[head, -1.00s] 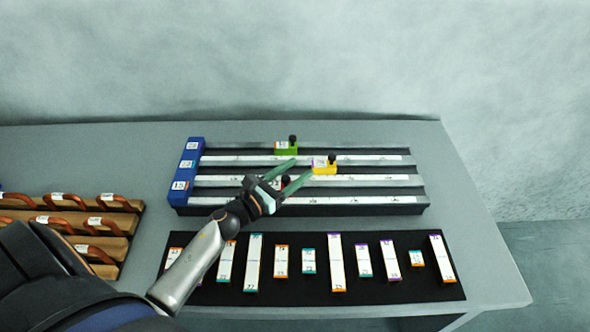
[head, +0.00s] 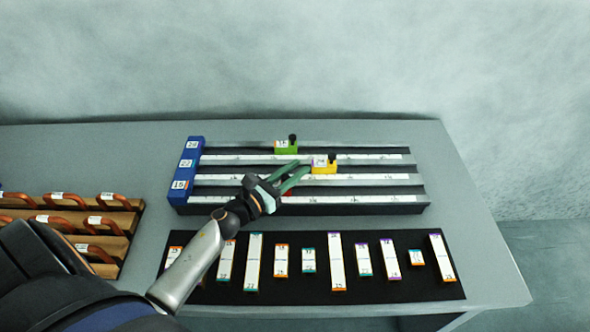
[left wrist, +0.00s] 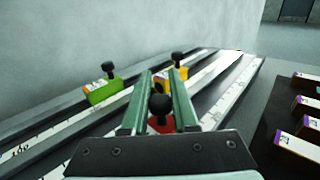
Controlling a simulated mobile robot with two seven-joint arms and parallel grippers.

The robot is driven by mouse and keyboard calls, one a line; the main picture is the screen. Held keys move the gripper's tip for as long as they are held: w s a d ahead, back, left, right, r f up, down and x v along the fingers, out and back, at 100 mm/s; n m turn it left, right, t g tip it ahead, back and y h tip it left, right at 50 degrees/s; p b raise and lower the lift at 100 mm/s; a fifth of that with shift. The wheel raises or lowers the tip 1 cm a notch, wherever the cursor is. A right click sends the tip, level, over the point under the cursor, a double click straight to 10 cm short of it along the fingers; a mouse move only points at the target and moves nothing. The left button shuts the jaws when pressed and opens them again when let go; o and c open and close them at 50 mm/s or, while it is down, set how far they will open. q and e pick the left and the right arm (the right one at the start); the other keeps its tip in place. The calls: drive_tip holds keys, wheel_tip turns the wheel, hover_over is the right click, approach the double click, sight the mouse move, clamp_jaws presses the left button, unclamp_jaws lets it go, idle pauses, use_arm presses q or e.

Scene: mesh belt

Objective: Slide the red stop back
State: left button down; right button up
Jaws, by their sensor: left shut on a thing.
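The red stop (left wrist: 160,125) sits on the nearest rail of the slotted fixture, with a black knob on top. In the head view only a sliver of the red stop (head: 288,193) shows below the fingers. My left gripper (head: 294,176) is over it, its green fingers closed in on the knob. In the left wrist view the fingers of my left gripper (left wrist: 163,100) stand on either side of the black knob. The green stop (head: 286,147) is on the far rail and the yellow stop (head: 324,166) on the middle rail. My right gripper is not in view.
The fixture has a blue end block (head: 184,183) at its left and white scales along the rails. A black mat (head: 310,290) with several labelled blocks lies in front. A wooden rack (head: 75,215) with copper handles stands at the left.

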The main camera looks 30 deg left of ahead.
use_arm(q)
drive_tip(key=shift+d, duration=0.1)
idle(0.7)
drive_tip(key=w+d, duration=0.2)
drive_tip(key=d, duration=0.1)
drive_tip(key=w+d, duration=0.2)
drive_tip(key=d, duration=0.1)
drive_tip(key=w+d+b, duration=0.1)
drive_tip(key=w+d, duration=0.1)
drive_tip(key=d, duration=0.2)
drive_tip(key=shift+r, duration=0.1)
drive_tip(key=shift+d, duration=0.1)
drive_tip(key=c, duration=0.7)
unclamp_jaws()
drive_tip(key=shift+s+a, duration=0.3)
drive_tip(key=shift+s, duration=0.15)
drive_tip(key=b+v, duration=0.2)
drive_tip(key=v, duration=0.9)
drive_tip(key=shift+s, duration=0.25)
